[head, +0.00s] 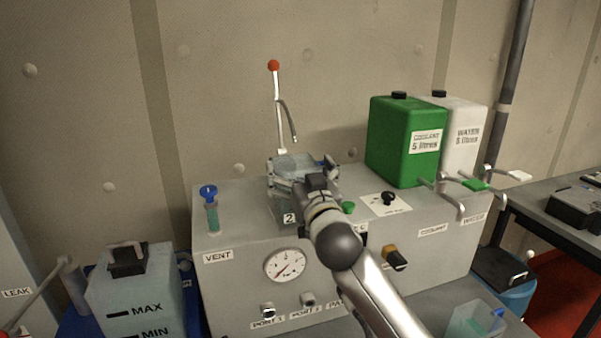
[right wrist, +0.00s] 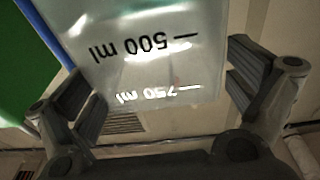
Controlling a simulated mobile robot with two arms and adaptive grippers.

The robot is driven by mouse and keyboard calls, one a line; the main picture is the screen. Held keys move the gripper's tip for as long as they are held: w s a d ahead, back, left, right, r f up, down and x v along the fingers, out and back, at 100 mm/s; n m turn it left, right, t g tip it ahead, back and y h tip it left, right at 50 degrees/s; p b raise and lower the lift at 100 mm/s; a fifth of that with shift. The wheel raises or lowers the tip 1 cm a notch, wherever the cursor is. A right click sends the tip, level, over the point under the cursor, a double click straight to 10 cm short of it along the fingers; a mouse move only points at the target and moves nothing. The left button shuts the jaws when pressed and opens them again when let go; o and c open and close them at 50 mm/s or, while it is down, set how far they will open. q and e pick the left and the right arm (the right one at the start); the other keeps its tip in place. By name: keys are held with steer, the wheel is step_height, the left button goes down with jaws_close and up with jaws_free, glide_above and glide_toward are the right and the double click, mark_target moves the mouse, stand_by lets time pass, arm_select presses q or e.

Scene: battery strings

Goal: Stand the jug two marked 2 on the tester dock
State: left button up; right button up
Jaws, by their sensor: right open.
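The jug two (head: 289,205) is clear, with a black 2 on its front. It stands upright on top of the grey tester cabinet (head: 240,275), under the thin spout tube; my gripper and arm hide part of it and its base. In the right wrist view the jug (right wrist: 150,65) shows 500 ml and 750 ml marks. My right gripper (head: 301,172) is open, with one finger on each side of the jug's upper part. In the right wrist view, gaps show between the jug and the fingers. My left gripper is not in view.
A green coolant can (head: 390,145) and a white water can (head: 466,135) stand right of the jug. A red-tipped lever (head: 274,75) rises behind it. A blue-capped vent tube (head: 211,210) stands left. Another clear container (head: 470,323) is at lower right.

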steer(key=shift+r, duration=0.25)
steer(key=shift+s+f, duration=0.25)
steer(key=b+v, duration=0.3)
steer(key=v, duration=0.8)
steer(key=shift+s+d+b, duration=0.2)
steer(key=shift+s+b, duration=0.05)
steer(key=shift+b, duration=0.05)
